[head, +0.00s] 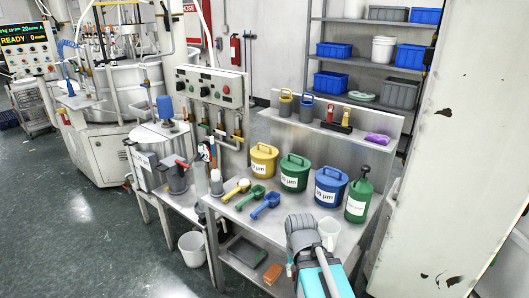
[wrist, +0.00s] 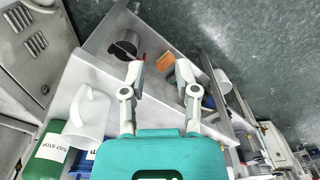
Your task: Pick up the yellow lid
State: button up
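The yellow lid (head: 264,148) sits on top of the yellow bucket (head: 263,165), at the left of a row of buckets on the metal bench. It has a raised handle. My gripper (wrist: 163,84) is open in the wrist view, with its two pale fingers spread and nothing between them. It points down past the bench's front edge, near the lower shelf. In the head view my arm is at the lower right, well away from the yellow lid. The wrist view does not show the yellow lid.
A green bucket (head: 294,173), blue bucket (head: 330,187) and green bottle (head: 358,197) stand right of the yellow bucket. Several scoops (head: 265,206) lie in front. A white jug (head: 328,231) is close to my arm and also shows in the wrist view (wrist: 88,112). An orange block (head: 272,273) lies below.

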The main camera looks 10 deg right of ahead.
aim_at(262, 151)
jog(key=k, duration=1.35)
jog(key=u, duration=0.45)
jog(key=i, duration=2.35)
jog(key=z, duration=0.7)
